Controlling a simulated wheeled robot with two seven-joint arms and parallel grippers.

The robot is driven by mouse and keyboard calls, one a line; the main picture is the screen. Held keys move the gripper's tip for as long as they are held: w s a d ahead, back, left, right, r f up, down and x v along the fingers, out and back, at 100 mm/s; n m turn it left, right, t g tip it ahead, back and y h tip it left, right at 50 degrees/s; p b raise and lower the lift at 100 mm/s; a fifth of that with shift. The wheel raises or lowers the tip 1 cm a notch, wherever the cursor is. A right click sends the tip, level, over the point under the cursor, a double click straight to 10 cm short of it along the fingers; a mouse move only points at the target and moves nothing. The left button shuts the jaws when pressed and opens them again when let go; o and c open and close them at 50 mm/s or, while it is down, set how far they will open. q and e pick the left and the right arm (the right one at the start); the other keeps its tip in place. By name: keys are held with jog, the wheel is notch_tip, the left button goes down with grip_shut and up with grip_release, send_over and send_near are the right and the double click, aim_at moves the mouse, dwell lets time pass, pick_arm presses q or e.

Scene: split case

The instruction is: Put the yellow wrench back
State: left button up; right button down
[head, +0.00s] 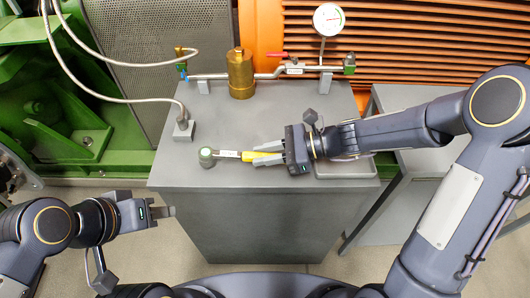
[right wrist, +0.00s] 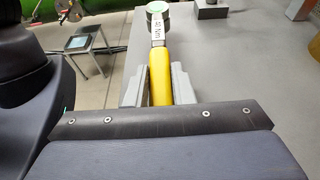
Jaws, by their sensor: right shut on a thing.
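The yellow wrench (head: 256,156) lies across the front part of the grey cabinet top, its round greenish-grey head (head: 207,157) pointing left. My right gripper (head: 268,154) is shut on the yellow handle. In the right wrist view the handle (right wrist: 160,75) runs between the two grey fingers (right wrist: 160,88), with a pale printed band near the head. Whether the wrench touches the top or hangs just above it is unclear. My left gripper (head: 168,211) is off the cabinet's front left edge, apart from the wrench; its finger gap does not show.
A grey tray (head: 346,170) is at the cabinet's right front, partly under my right arm. A brass cylinder (head: 240,74), a pipe with a red-handled valve (head: 292,68) and a gauge (head: 328,19) stand at the back. A cable block (head: 183,129) sits at left. A side table (head: 425,160) stands right.

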jog(key=shift+f+b, duration=0.7)
jog(key=shift+f, duration=0.25)
jog(key=c, duration=1.2)
grip_release()
jog(key=shift+o, duration=0.6)
jog(key=o, duration=0.4)
